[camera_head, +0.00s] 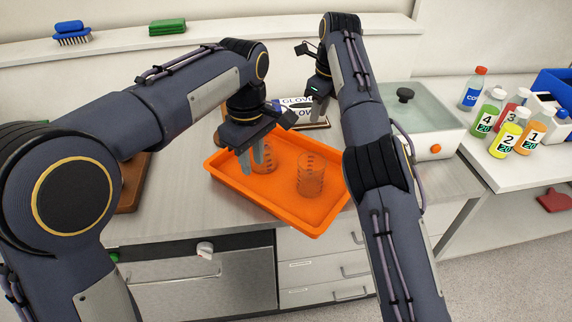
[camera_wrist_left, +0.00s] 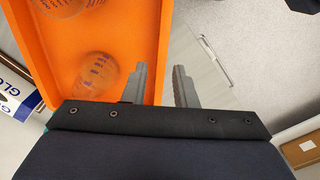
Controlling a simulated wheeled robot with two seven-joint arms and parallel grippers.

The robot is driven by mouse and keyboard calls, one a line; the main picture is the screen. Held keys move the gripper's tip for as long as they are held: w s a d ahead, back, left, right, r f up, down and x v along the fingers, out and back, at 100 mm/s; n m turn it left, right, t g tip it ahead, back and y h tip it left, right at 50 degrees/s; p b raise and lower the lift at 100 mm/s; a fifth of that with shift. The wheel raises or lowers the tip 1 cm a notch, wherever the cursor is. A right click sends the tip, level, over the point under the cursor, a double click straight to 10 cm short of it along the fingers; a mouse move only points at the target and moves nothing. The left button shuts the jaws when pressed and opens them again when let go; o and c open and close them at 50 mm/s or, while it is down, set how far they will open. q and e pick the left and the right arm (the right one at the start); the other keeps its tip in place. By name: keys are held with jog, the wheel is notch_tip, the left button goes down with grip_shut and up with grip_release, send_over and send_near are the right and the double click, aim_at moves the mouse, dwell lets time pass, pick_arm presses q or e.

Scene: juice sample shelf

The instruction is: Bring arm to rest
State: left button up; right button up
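My left gripper (camera_head: 256,162) hangs over the left part of the orange tray (camera_head: 283,208). In the left wrist view its two fingers (camera_wrist_left: 160,68) stand apart with nothing between them, beside the tray's edge. A clear beaker (camera_head: 311,176) stands in the tray. A second clear beaker (camera_head: 268,157) is partly hidden behind my left fingers; both beakers show in the left wrist view. My right gripper (camera_head: 319,106) is behind the tray near the glove box, partly hidden by its own arm. I cannot tell its finger gap.
A glove box (camera_head: 297,103) lies behind the tray. A glass-lidded bath (camera_head: 420,110) stands to the right. Several numbered bottles (camera_head: 511,135) and a blue bin (camera_head: 555,85) stand on the right counter. A brush (camera_head: 71,33) and green sponge (camera_head: 167,27) lie on the shelf.

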jog(key=shift+d, duration=0.1)
